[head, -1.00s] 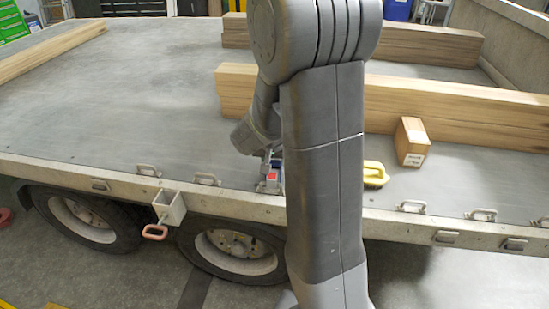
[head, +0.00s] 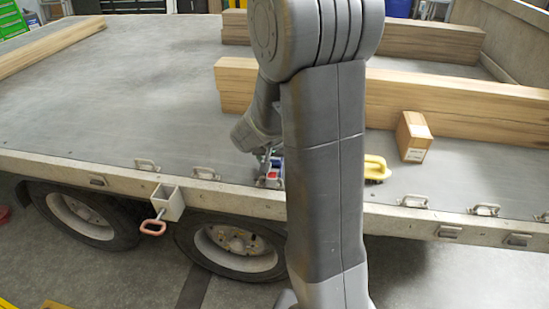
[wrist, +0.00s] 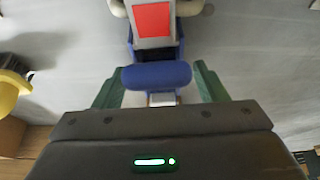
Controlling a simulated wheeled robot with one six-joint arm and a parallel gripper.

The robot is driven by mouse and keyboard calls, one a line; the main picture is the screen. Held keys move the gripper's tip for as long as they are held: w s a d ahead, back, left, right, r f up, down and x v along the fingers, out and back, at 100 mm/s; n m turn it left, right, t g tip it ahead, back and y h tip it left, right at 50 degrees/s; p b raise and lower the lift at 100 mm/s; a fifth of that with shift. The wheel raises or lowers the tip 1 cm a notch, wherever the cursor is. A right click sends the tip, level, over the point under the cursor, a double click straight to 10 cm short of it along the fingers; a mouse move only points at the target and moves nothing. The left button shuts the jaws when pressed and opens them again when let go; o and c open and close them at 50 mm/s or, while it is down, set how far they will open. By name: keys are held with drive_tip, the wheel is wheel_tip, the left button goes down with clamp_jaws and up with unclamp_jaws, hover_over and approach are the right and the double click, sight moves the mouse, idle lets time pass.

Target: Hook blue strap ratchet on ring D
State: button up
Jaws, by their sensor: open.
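The blue strap ratchet, with a red panel, shows at the top of the wrist view (wrist: 152,22) and beside my arm on the deck edge in the head view (head: 273,175). My gripper (wrist: 158,85) is open, its green fingers on either side of the blue bar; contact is not clear. Pale curved ends of a ring-like part (wrist: 194,8) show beside the red panel. Metal rings line the deck edge, among them one at left (head: 207,174) and one at right (head: 414,201). I cannot read which is D. My arm hides part of the edge.
A yellow-handled tool (head: 376,168) and a wooden block (head: 413,137) lie right of my arm. Long timber beams (head: 450,105) lie behind them. A metal bracket with a red handle (head: 168,202) hangs on the trailer side. The deck's left middle is clear.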

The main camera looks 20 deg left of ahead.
drive_tip(key=p+v, duration=0.2)
drive_tip(key=v, duration=1.2)
drive_tip(key=shift+p, duration=0.35)
drive_tip(key=shift+f, duration=0.2)
drive_tip(key=b+x, duration=0.3)
drive_tip(key=x, duration=1)
drive_tip(key=shift+w+f, duration=0.2)
drive_tip(key=shift+f, duration=0.15)
drive_tip(key=shift+w+a+r+p, duration=0.1)
drive_tip(key=shift+r+p, duration=0.45)
drive_tip(key=shift+p, duration=0.1)
drive_tip(key=shift+r+p, duration=0.4)
drive_tip(key=shift+p, duration=0.05)
